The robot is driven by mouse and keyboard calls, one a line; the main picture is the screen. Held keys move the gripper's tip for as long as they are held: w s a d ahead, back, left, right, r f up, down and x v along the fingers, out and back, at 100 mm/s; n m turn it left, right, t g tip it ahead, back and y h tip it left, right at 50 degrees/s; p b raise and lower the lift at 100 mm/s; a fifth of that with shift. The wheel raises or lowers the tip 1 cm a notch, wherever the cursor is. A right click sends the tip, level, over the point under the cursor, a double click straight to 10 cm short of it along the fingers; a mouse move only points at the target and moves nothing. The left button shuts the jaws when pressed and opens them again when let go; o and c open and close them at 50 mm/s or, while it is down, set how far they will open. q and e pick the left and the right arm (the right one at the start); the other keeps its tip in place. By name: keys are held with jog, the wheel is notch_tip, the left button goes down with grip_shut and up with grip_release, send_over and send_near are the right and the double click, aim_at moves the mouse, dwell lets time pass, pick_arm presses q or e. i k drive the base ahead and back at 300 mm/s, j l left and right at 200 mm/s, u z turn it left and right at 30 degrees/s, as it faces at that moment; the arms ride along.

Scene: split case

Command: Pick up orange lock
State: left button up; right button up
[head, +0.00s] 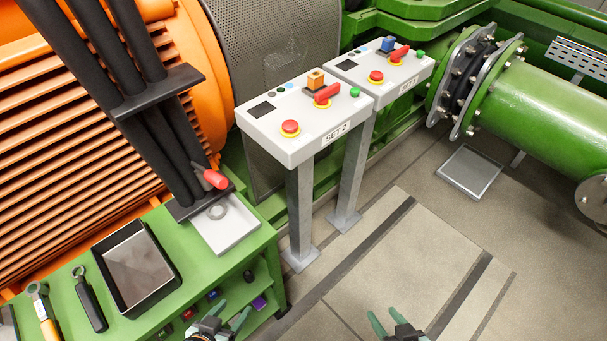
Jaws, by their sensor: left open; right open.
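A small orange block, which looks like the orange lock (316,79), sits upright on top of the control panel labelled SET 2 (285,146), beside a red handle (327,94). My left gripper (233,316) is open and empty at the bottom edge, in front of the green bench's lower shelf. My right gripper (387,319) is open and empty over the floor at the bottom. Both grippers are well apart from the orange lock, and their wrists are partly cut off by the frame.
A second panel (409,82) with a blue block (388,44) stands just behind. The green bench (195,267) at left holds a black tray (134,266), a white tray (228,238) and tools; small coloured items lie on its shelf.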

aim_at(316, 81)
jog(key=l+u, duration=0.1)
jog(key=u, duration=0.4)
jog(key=l+u, duration=0.1)
jog(key=u, duration=0.35)
jog(key=i+l+u, duration=0.1)
jog(key=u, duration=0.4)
jog(key=l+u, duration=0.35)
jog(key=k+l+u, duration=0.15)
jog(key=l+u, duration=0.25)
jog(key=k+l+u, duration=0.1)
jog(key=l, duration=0.2)
jog(key=k+l+u, duration=0.1)
jog(key=l, duration=0.2)
jog(key=k+l+u, duration=0.1)
jog(key=k+l, duration=0.05)
jog(key=l, duration=0.1)
